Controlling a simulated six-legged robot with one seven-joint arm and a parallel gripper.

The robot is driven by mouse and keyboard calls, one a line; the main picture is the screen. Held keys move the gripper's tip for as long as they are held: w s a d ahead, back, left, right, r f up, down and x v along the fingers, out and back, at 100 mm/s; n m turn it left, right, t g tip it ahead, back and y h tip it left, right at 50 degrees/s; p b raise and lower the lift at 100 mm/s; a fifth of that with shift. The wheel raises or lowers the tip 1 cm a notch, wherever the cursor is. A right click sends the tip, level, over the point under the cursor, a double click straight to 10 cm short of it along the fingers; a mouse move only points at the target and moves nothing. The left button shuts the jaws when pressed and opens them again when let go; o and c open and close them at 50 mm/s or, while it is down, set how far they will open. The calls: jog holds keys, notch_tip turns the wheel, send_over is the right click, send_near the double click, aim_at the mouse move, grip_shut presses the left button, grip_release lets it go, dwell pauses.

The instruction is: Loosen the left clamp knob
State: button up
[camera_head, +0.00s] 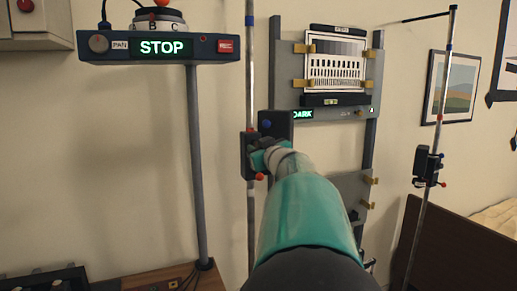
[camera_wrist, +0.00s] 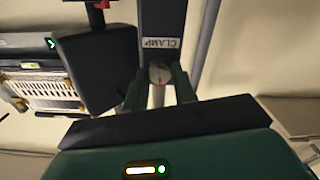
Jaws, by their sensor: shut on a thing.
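The left clamp (camera_head: 247,158) is a dark block on the upright metal pole left of centre in the head view. In the wrist view it is a dark body with a white CLAMP label (camera_wrist: 161,42). In the head view my teal arm reaches up to the clamp, and my gripper (camera_head: 262,155) hides the knob there.
A second pole at right carries another dark clamp (camera_head: 427,166). Behind stands a grey frame with a striped test chart (camera_head: 336,70) and a DARK display (camera_head: 303,114). A STOP panel (camera_head: 160,47) stands on a post at left. A framed picture (camera_head: 452,87) hangs at right.

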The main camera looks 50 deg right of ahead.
jog(key=shift+n, duration=0.4)
jog(key=n, duration=0.3)
jog(key=shift+a+n, duration=0.1)
jog(key=shift+n, duration=0.2)
jog(key=n, duration=0.4)
jog(key=shift+n, duration=0.3)
jog(key=n, duration=0.4)
jog(key=shift+n, duration=2.5)
jog(key=o, duration=1)
